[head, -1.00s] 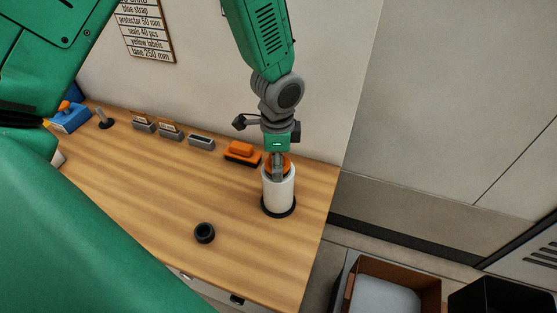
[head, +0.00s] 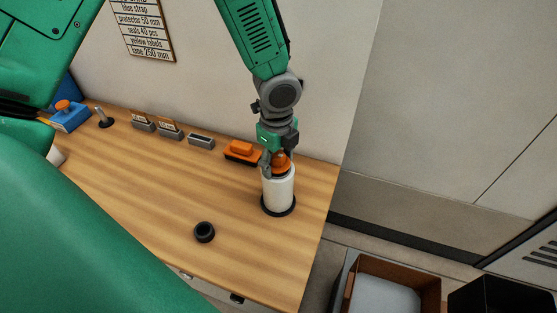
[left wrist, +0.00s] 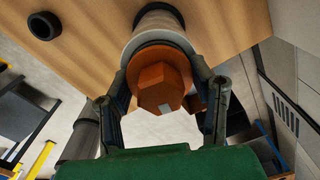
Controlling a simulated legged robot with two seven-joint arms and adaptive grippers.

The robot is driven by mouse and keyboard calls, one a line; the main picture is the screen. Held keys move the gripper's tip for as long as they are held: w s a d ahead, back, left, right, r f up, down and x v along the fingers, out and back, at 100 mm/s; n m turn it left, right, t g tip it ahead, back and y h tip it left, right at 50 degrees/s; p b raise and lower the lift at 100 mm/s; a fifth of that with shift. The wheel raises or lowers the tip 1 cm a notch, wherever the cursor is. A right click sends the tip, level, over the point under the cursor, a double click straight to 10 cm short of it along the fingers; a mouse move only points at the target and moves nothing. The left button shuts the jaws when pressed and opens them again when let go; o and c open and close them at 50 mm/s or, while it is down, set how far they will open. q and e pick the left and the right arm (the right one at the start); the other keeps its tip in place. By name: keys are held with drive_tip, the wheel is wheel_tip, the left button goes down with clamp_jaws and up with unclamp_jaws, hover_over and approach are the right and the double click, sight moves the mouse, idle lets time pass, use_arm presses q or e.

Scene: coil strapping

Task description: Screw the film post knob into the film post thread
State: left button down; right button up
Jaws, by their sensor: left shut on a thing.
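The film post knob (head: 283,160) is orange and sits at the top of the white film roll (head: 279,188), which stands upright on a black base at the table's right end. In the left wrist view the knob (left wrist: 162,84) shows as a hexagonal cap over an orange disc, with the roll (left wrist: 158,24) behind it. My left gripper (head: 277,161) comes down from above, its fingers on either side of the knob and shut on it. The film post thread is hidden under the knob and inside the roll. My right gripper is not in view.
An orange block on a black base (head: 241,151) lies close left of the roll. Grey holders (head: 200,142) line the wall. A black ring (head: 204,232) lies near the front edge. A brown bin (head: 393,277) stands beyond the table's right edge. The middle of the table is clear.

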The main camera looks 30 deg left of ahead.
use_arm(q)
drive_tip(key=m, duration=0.7)
drive_tip(key=shift+w, duration=0.1)
drive_tip(key=shift+m, duration=1.1)
drive_tip(key=m, duration=0.3)
drive_tip(key=shift+m, duration=0.3)
drive_tip(key=m, duration=0.2)
drive_tip(key=shift+r+m, duration=0.1)
drive_tip(key=shift+m, duration=0.2)
